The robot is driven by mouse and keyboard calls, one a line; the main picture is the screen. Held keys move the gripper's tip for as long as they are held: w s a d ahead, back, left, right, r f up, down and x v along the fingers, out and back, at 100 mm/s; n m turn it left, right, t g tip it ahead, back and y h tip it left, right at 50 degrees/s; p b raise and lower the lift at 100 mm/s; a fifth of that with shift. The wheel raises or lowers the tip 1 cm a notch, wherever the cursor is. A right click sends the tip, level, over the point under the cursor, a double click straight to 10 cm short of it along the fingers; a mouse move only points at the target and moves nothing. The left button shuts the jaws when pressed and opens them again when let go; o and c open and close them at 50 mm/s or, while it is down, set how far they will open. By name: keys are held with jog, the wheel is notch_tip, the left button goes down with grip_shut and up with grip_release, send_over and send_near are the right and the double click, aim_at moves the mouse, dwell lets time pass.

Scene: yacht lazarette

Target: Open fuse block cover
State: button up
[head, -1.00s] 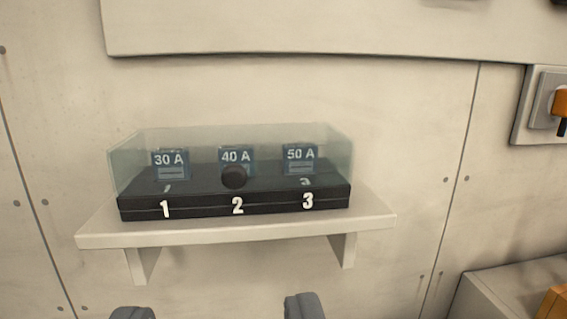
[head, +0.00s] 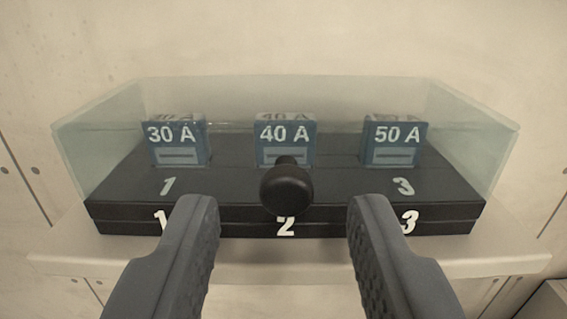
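The fuse block (head: 440,215) is a black base with the white numbers 1, 2 and 3 on its front. Its clear cover (head: 90,150) is shut over three blue fuses: 30 A (head: 177,142), 40 A (head: 287,138) and 50 A (head: 394,142). A round black knob (head: 286,187) sticks out at the front middle of the cover. My gripper (head: 284,207) is open, one grey finger on each side of the knob in the picture, with clear space between. I cannot tell whether the fingertips reach as far as the knob. The fingers hide parts of the block's front.
The block stands on a pale shelf (head: 75,245) fixed to a pale wall panel (head: 300,40). The space above the cover looks clear.

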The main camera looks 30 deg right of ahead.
jog(key=shift+x, duration=0.85)
